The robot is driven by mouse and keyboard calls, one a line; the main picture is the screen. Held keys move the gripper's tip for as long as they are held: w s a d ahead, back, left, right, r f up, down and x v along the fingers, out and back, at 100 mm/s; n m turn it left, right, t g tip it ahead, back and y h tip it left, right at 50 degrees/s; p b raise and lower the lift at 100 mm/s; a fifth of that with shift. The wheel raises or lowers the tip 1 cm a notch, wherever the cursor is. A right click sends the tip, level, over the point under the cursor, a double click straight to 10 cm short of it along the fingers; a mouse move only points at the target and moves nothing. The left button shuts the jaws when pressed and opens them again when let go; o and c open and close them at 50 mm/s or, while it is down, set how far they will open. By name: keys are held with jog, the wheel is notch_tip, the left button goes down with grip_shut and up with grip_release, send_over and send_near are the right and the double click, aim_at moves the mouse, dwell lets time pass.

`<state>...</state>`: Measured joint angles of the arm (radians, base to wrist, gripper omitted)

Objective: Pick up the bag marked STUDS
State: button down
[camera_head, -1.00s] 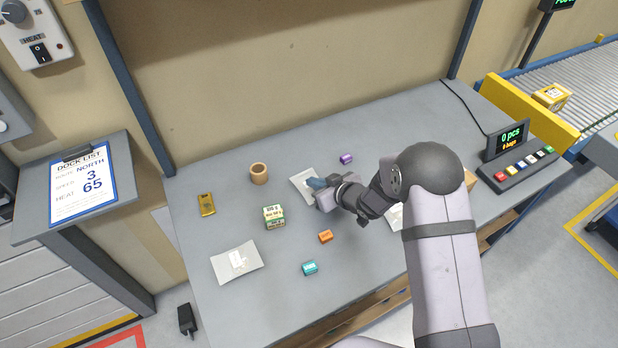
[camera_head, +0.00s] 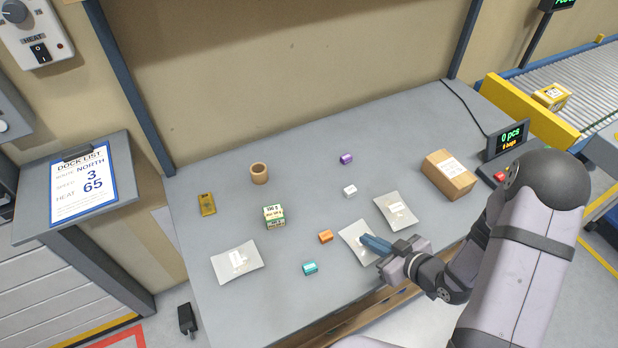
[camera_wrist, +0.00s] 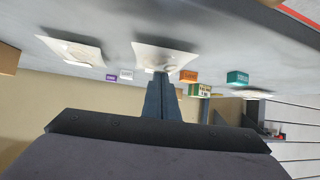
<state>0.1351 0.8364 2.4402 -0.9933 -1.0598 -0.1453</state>
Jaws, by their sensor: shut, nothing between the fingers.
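Three pale bags with white labels lie on the grey table; no label is readable, so I cannot tell which is marked STUDS. The left bag (camera_head: 223,266) lies near the front left edge. The middle bag (camera_head: 352,236) is at my gripper's fingertips. The right bag (camera_head: 390,203) lies just behind and right of it. My gripper (camera_head: 368,241) is shut and empty, its blue fingers over the middle bag's right part; contact is unclear. In the wrist view the shut fingers (camera_wrist: 161,90) point at the middle bag (camera_wrist: 150,52), with another bag (camera_wrist: 62,47) beside it.
An orange box (camera_head: 325,237) and a teal box (camera_head: 310,268) lie left of the middle bag. A white box (camera_head: 350,190) and a purple box (camera_head: 346,159) lie behind it. A brown carton (camera_head: 447,178) stands right. Stacked green-cream boxes (camera_head: 274,217) and a tape roll (camera_head: 259,173) stand left.

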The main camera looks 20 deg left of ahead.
jog(key=s+d, duration=0.6)
jog(key=d, duration=0.2)
jog(key=shift+s+f+p, duration=0.25)
jog(key=shift+f+p, duration=0.2)
jog(key=shift+w+r+p, duration=0.15)
jog(key=shift+r+p, duration=0.6)
jog(key=shift+r, duration=0.05)
jog(key=shift+r, duration=0.1)
